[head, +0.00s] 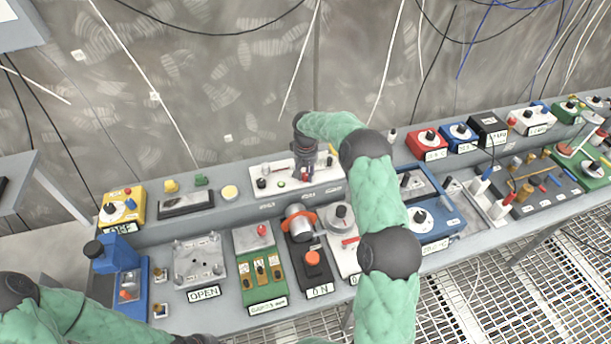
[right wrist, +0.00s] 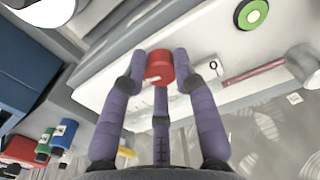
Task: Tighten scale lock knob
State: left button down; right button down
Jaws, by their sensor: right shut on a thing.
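A white scale unit (head: 322,184) stands on the raised back shelf, just left of the picture's middle. The red knob (right wrist: 160,64) sits on that face. My right gripper (head: 304,172) reaches down to the unit from above. In the right wrist view the fingers of my right gripper (right wrist: 160,78) are closed around the red knob, which shows between the fingertips. My left arm (head: 75,315) enters at the lower left; its gripper is not visible.
A green round button (right wrist: 251,13) is on the same unit. A grey plate unit (head: 199,262), a green switch unit (head: 262,285) and a black unit with an orange button (head: 312,259) stand on the lower bench. A blue unit (head: 437,222) is at right.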

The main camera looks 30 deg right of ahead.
aim_at(306, 176)
jog(key=shift+s+a+f+m, duration=0.15)
jog(key=shift+s+f+m, duration=0.15)
jog(key=shift+m, duration=0.4)
jog(key=c, duration=1)
grip_release()
jog(key=shift+r, duration=0.2)
jog(key=shift+w+r, duration=0.1)
jog(key=shift+r, duration=0.3)
notch_tip(306, 176, up, 11)
jog(key=shift+r, duration=0.1)
